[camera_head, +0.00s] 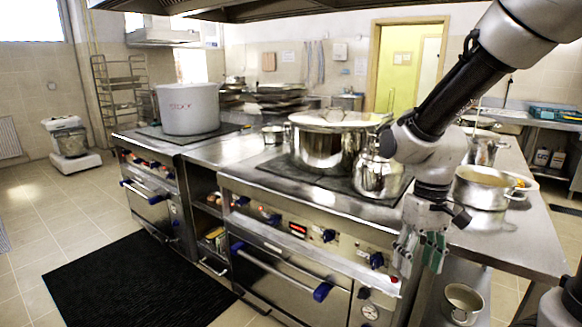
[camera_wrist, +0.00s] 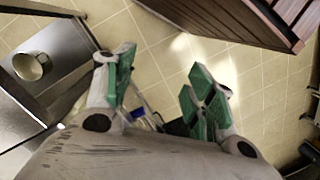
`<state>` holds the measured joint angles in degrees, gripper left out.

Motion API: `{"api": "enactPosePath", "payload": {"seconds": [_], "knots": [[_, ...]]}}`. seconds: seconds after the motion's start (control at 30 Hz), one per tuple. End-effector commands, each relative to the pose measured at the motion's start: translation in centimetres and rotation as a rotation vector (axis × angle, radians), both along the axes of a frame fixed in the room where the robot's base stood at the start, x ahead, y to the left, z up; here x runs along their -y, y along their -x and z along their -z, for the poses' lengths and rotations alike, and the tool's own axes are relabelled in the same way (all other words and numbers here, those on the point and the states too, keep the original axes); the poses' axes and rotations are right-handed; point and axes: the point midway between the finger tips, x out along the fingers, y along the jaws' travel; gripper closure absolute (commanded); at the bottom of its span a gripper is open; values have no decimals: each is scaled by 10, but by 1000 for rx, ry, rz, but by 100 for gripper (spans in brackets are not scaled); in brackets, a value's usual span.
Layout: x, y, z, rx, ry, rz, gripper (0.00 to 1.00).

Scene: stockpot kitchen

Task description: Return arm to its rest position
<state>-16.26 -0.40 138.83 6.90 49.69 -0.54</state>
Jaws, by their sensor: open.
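My gripper (camera_head: 420,252) hangs from my bent arm at the right in the head view, pointing down in front of the stove's right end. It is empty. Nothing is between the fingers.
The steel stove (camera_head: 290,205) carries a large lidded pot (camera_head: 325,145) and a smaller shiny pot (camera_head: 375,178). A pot (camera_head: 482,190) stands on the right counter. A small pot (camera_head: 462,300) sits on the shelf below. A black mat (camera_head: 135,285) lies on open floor.

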Motion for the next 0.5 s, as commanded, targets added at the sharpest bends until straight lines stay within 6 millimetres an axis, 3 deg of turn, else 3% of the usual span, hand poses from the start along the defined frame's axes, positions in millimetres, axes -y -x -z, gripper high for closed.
{"api": "enactPosePath", "payload": {"seconds": [0.03,0.2,0.5], "knots": [[15,11,-20,31,8,16,45],[59,46,-71,171,35,57,45],[94,75,-131,478,22,182,45]]}}
